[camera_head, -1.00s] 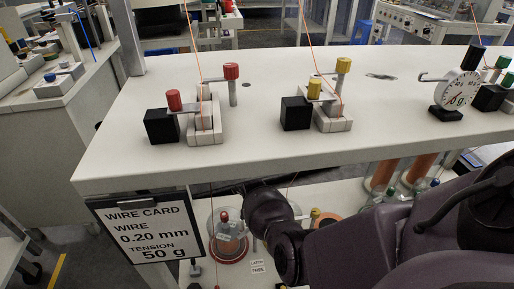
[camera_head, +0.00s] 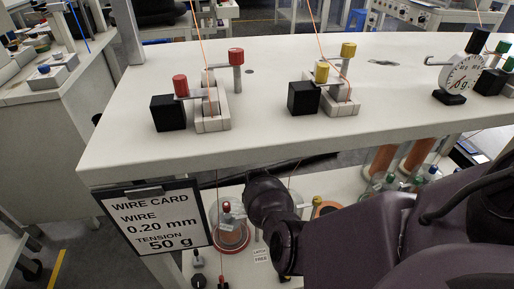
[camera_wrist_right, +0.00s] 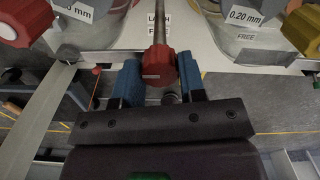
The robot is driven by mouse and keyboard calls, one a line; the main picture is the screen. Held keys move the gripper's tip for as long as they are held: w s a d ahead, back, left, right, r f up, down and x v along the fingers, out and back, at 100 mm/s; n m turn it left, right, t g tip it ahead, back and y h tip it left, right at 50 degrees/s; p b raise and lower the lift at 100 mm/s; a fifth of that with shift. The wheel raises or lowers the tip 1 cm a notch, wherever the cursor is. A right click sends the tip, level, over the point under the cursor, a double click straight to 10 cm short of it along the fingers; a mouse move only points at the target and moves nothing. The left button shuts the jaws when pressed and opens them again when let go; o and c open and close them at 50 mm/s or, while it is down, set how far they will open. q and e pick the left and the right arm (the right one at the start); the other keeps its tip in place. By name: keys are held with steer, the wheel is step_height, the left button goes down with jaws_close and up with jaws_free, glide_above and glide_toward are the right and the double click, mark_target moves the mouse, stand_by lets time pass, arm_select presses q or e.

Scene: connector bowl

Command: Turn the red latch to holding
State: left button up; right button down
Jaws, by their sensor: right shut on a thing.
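In the right wrist view, a red knob (camera_wrist_right: 159,68) on a thin metal rod (camera_wrist_right: 160,25) sits between the two blue fingers of my right gripper (camera_wrist_right: 160,82). The gripper is shut on this red latch knob. The rod runs up the picture to a label reading "LATCH" and "F…" (camera_wrist_right: 158,30), partly covered by it. In the head view, my dark right arm (camera_head: 345,235) reaches over the lower shelf and hides the gripper and the held knob. A label reading "LATCH FREE" (camera_head: 260,255) shows beside the arm. My left gripper is in neither view.
In the wrist view, another red knob (camera_wrist_right: 14,22) and a yellow knob (camera_wrist_right: 303,28) flank the gripper. The tabletop (camera_head: 270,120) overhangs the shelf. A wire card (camera_head: 152,220) hangs at its front.

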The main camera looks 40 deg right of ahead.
stand_by(0.6)
steer(key=c, duration=0.7)
jaws_free()
steer(key=shift+w+r, duration=0.1)
steer(key=shift+r, duration=0.25)
arm_select(q)
steer(key=p, duration=0.2)
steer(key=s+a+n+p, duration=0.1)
steer(key=p, duration=0.1)
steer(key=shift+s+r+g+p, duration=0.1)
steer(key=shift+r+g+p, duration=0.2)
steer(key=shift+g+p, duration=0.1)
arm_select(e)
step_height(320, 180, up, 10)
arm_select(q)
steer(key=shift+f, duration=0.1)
